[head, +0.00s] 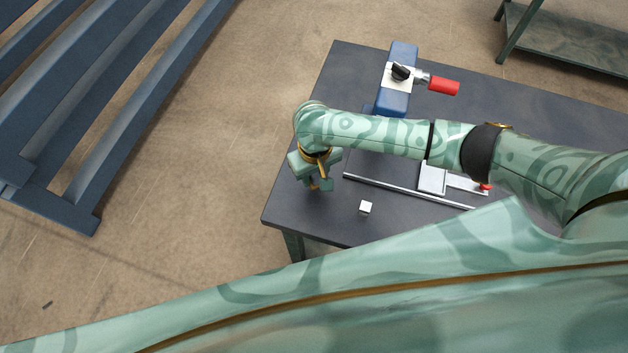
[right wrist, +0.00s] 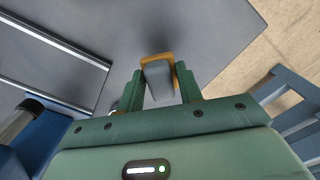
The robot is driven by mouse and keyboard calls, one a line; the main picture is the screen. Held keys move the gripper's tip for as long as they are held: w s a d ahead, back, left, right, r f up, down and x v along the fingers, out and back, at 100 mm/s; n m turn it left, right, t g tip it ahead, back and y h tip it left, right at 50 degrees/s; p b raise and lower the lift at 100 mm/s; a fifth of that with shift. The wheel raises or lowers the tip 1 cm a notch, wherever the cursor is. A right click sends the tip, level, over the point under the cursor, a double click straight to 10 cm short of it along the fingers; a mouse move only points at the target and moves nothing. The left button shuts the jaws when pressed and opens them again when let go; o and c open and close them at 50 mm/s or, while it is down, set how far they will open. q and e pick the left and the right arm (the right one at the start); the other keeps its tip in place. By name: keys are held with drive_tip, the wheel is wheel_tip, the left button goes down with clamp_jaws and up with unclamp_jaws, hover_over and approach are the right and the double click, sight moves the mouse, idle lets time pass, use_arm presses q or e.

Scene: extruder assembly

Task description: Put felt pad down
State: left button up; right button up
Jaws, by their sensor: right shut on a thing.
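My right gripper (head: 318,184) is over the left end of the dark table (head: 345,228), with its wrist bent downward. In the right wrist view its two green fingers (right wrist: 159,82) are shut on a small grey piece, taken as the felt pad (right wrist: 158,78). A tan edge shows around the far end of the piece. The table top lies beyond it. I cannot tell whether the piece touches the table. My left gripper is not in view.
A small white cube (head: 366,208) lies right of the gripper. Behind it are a metal rail (head: 400,189) with a slide block (head: 432,178) and a blue fixture (head: 393,101) with a red-handled clamp (head: 443,86). The table's front left corner is clear. A blue rack (head: 130,105) stands left.

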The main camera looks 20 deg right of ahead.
sight(314, 179)
drive_tip(key=shift+w+f, duration=0.3)
wheel_tip(314, 179, down, 3)
drive_tip(key=shift+f+b, duration=0.1)
drive_tip(key=shift+b, duration=0.85)
drive_tip(key=o, duration=0.9)
wheel_tip(314, 179, up, 12)
drive_tip(key=p, duration=0.5)
drive_tip(key=shift+p, duration=0.3)
